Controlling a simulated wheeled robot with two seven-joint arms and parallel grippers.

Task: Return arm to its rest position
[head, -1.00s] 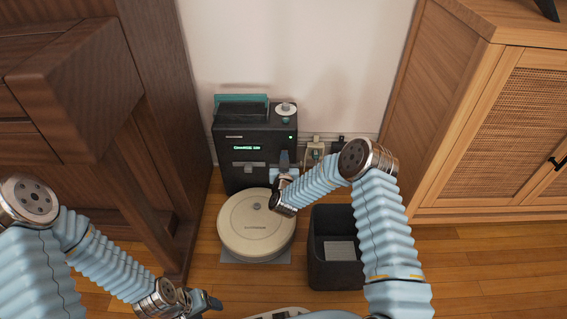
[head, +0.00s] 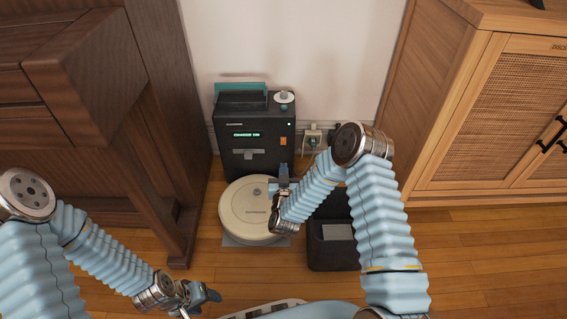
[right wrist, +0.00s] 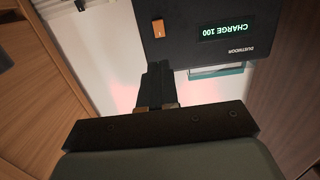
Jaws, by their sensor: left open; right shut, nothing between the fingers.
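My right gripper (head: 283,172) hangs in front of the dark charging dock (head: 236,150), over the right edge of the round cream robot vacuum (head: 245,205). In the right wrist view its fingers (right wrist: 158,82) are shut together with nothing between them, apart from the orange switch (right wrist: 159,28) on the dock. The dock's display reads "CHARGE 100". My left gripper (head: 207,297) is open and empty, low at the left over the floor.
A dark open bin (head: 330,250) stands right of the vacuum, partly behind my right arm. A wall outlet (head: 313,137) is right of the dock. A dark wooden desk (head: 95,75) is at left and a wooden cabinet (head: 450,110) at right. Floor at lower right is clear.

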